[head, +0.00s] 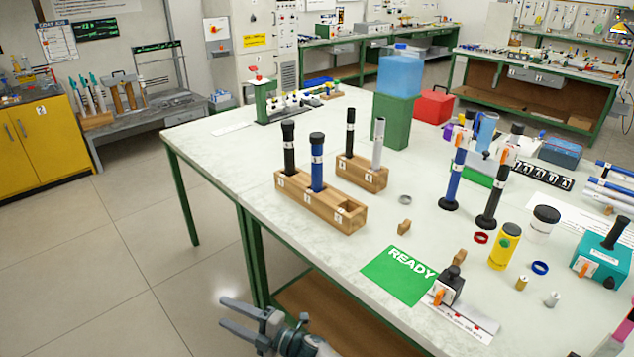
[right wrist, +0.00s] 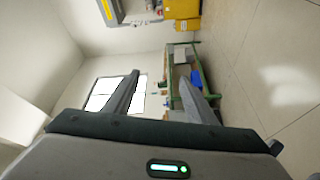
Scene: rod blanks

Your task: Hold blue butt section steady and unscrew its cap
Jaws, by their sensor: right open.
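A blue rod section (head: 317,175) with a black cap (head: 317,138) stands upright in a wooden block (head: 347,220) on the table. A black rod (head: 289,155) with a black top stands in the same block, left of it. Another blue rod (head: 453,182) stands upright on a round black base farther right; the frames do not show which blue one is the butt section. My right gripper (head: 224,313) is open and empty, low beyond the table's near left edge, well apart from the rods. Its two fingers also show in the right wrist view (right wrist: 160,98). My left gripper is out of view.
A smaller wooden block (head: 373,180) holds a black and a silver rod behind. A green READY mat (head: 398,275) lies at the near edge. A yellow canister (head: 504,246), rings and a teal device (head: 600,262) crowd the right.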

